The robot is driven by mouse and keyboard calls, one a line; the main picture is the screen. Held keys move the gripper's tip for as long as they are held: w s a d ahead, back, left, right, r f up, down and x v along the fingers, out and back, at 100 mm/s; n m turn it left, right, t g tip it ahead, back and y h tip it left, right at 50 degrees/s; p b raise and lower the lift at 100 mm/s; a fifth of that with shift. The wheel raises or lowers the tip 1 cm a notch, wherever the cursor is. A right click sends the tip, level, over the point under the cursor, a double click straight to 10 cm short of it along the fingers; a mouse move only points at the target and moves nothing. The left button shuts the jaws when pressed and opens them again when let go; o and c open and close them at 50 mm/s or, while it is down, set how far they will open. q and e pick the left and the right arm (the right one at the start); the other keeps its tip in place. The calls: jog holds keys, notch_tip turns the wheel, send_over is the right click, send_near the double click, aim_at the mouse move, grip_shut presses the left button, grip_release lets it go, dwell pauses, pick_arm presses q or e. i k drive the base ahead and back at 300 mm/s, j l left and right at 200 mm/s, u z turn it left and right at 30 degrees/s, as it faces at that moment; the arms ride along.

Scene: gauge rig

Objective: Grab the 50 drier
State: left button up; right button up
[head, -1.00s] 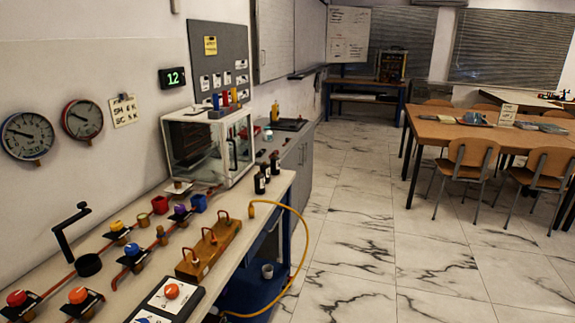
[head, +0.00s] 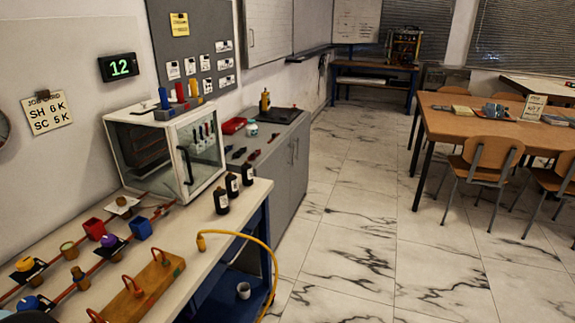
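No label reading 50 is legible, so I cannot tell which thing is the 50 drier. Three dark bottles with pale labels stand upright in a row on the bench's right edge: a near one (head: 221,202), a middle one (head: 233,186) and a far one (head: 247,173). Their labels are too small to read. Blue (head: 163,98), red (head: 180,92) and yellow (head: 194,89) upright pieces stand on top of the glass-fronted cabinet (head: 115,160). Inside the cabinet, several small capped items are partly seen through the glass. Neither gripper is in view.
A grey counter (head: 285,150) stands beyond. The marble floor (head: 350,240) is clear.

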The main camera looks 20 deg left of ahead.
aim_at(246, 169)
jog(key=i+l+u, duration=0.1)
jog(key=i, duration=0.55)
jog(key=i+l+u, duration=0.1)
jog(key=i, duration=0.55)
jog(key=i+l+u, duration=0.15)
jog(key=i+u, duration=0.3)
jog(key=i+l+u, duration=0.25)
jog(key=u, duration=0.15)
jog(key=i+l+u, duration=0.3)
jog(key=u, duration=0.15)
jog(key=i+l+u, duration=0.2)
jog(key=l+u, duration=0.2)
jog(key=l, duration=0.05)
